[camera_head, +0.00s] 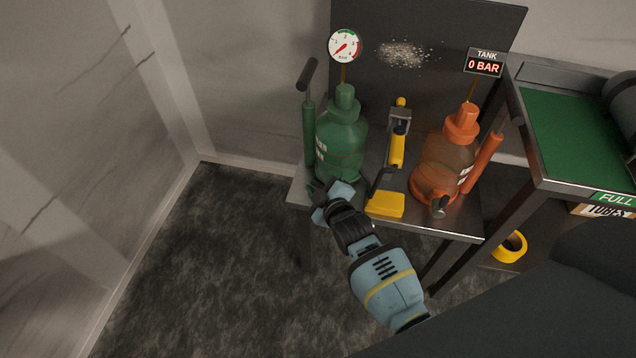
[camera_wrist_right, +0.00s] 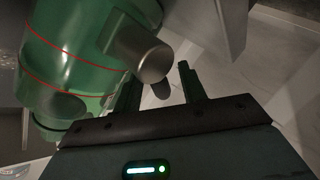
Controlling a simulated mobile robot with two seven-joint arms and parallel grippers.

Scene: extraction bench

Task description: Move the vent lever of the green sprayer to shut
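The green sprayer (camera_head: 341,142) stands upright at the left end of the bench, its gauge (camera_head: 344,46) above it with a red needle. In the right wrist view the sprayer's green body (camera_wrist_right: 75,65) fills the left side, with a grey cylindrical valve fitting (camera_wrist_right: 143,55) sticking out. A small dark rounded piece (camera_wrist_right: 161,89), perhaps the vent lever's end, shows below the fitting, between the fingers. My right gripper (camera_head: 322,192) is at the sprayer's lower front. In the wrist view the right gripper (camera_wrist_right: 160,85) has its fingers apart. In the head view it hides the lever. My left gripper is out of view.
An orange sprayer (camera_head: 447,165) stands to the right, under a "0 BAR" tank display (camera_head: 484,65). A green-topped stand (camera_head: 575,130) is at the right. Floor at the left is clear.

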